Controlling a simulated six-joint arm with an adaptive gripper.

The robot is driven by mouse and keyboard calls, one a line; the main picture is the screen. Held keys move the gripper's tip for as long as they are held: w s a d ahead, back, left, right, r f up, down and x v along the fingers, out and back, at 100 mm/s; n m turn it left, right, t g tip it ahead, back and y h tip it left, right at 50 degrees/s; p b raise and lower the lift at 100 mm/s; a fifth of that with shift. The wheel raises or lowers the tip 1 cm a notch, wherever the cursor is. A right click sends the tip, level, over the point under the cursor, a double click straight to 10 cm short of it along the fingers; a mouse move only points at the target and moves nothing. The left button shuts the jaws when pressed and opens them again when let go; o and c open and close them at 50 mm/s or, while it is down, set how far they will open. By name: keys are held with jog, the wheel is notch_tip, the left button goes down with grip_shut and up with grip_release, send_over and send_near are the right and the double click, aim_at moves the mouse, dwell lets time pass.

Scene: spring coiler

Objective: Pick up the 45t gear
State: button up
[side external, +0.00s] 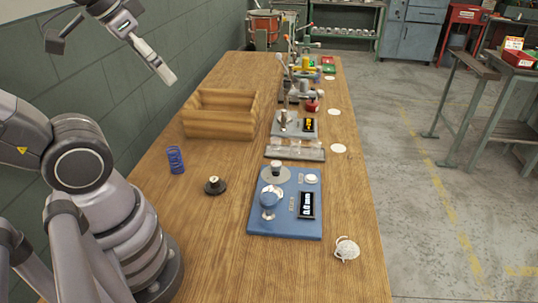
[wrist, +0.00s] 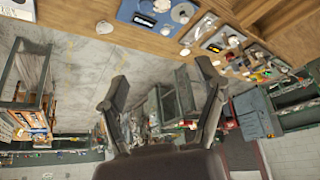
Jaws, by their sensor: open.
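My gripper (side external: 112,62) is at the upper left in the side view, high above the table and well away from the parts. Its two fingers are spread and empty, and they also show in the wrist view (wrist: 162,72). I cannot tell for sure which part is the 45t gear. A dark round part with a light knob (side external: 214,187) lies on the wooden table, left of the blue board (side external: 262,228). A grey disc (side external: 268,178) with a knob sits on that board. The blue board also shows at the top of the wrist view (wrist: 126,10).
A blue spring (side external: 176,160) stands near my base. A wooden tray (side external: 222,120) is by the wall. Several boards with devices line the table (side external: 180,230) further back. A white rounded object (side external: 346,248) lies near the right edge. The front left of the table is mostly free.

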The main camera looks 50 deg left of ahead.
jog(key=shift+o, duration=0.3)
jog(key=shift+o, duration=0.5)
